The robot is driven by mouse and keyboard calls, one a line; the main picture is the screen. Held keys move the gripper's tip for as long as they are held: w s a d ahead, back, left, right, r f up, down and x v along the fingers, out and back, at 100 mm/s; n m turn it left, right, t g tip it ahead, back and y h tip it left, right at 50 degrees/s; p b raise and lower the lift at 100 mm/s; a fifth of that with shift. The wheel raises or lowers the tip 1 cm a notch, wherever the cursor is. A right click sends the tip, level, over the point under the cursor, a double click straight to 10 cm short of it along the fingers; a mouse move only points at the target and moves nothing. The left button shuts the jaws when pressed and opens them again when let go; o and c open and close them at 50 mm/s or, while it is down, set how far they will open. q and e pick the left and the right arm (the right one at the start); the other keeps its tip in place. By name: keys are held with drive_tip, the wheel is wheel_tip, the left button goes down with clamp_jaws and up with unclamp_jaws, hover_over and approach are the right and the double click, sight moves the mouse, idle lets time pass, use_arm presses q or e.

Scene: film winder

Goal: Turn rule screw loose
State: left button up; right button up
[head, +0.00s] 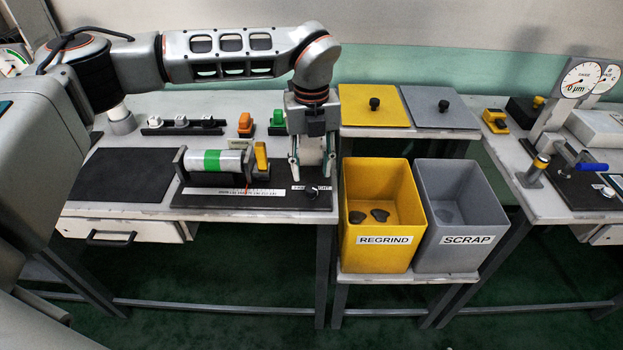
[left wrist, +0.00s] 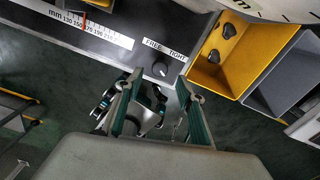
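The rule screw is a small black knob (head: 310,192) on the right end of the dark winder base, below the FREE and TIGHT labels. It also shows in the left wrist view (left wrist: 160,68), just beyond my fingertips. I cannot make out clearly which label it points to. The white rule (head: 236,191) with its mm scale lies along the base to the left of the screw; it shows in the left wrist view (left wrist: 95,25) too. My left gripper (head: 311,172) points down above the screw, open, with its fingers apart and nothing between them.
The winder's roller with a green band (head: 210,160) and a yellow part (head: 261,157) stand left of the gripper. The yellow REGRIND bin (head: 383,252) and grey SCRAP bin (head: 466,254) stand close to the right. A black mat (head: 125,175) lies clear at the left.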

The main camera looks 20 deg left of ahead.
sight(311, 188)
use_arm(q)
wheel_tip(311, 188, up, 7)
idle(0.3)
drive_tip(key=shift+f, duration=0.15)
idle(0.3)
